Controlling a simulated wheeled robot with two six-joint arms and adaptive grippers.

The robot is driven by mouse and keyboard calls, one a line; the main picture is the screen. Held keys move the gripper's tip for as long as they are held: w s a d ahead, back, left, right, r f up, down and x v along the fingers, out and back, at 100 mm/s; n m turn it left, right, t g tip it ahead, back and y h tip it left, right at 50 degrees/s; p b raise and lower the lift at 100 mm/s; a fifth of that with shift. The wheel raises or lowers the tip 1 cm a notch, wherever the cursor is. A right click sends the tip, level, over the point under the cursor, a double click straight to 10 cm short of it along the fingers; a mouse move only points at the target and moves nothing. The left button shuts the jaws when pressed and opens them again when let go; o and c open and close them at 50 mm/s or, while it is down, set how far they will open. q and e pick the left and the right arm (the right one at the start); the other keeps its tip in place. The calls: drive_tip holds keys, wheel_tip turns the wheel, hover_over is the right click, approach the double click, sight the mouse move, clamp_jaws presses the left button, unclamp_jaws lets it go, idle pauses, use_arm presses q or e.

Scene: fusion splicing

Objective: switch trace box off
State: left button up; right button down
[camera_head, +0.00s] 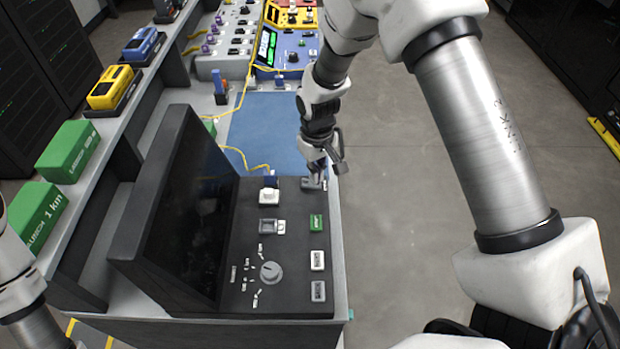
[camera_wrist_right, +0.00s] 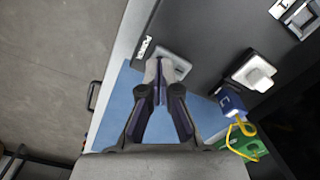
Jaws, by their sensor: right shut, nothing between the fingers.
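The trace box is a black unit with an upright dark screen (camera_head: 180,215) and a flat control panel (camera_head: 285,285). Its grey power switch (camera_wrist_right: 178,62) sits at the panel's far corner, beside a "POWER" label, and is partly hidden by my fingers. My right gripper (camera_head: 317,178) is shut with nothing in it. In the right wrist view its fingertips (camera_wrist_right: 160,68) are at the switch; I cannot tell if they touch it. The switch's on or off position is not readable. Only part of my left arm shows at the left edge; its gripper is out of view.
The panel carries a grey knob (camera_head: 271,272), a green button (camera_head: 316,222) and a white connector (camera_head: 269,195) with a blue plug and yellow fibre. A blue mat (camera_head: 262,125) lies behind. Green boxes (camera_head: 68,150) stand on the left shelf. Open floor lies right.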

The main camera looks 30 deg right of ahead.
wheel_tip(320, 180, up, 3)
drive_tip(key=shift+s+r+p, duration=0.1)
drive_tip(key=shift+r+p, duration=0.05)
drive_tip(key=shift+p, duration=0.95)
wheel_tip(320, 180, up, 2)
drive_tip(key=shift+r+p, duration=0.25)
drive_tip(key=shift+p, duration=0.9)
drive_tip(key=shift+f, duration=0.1)
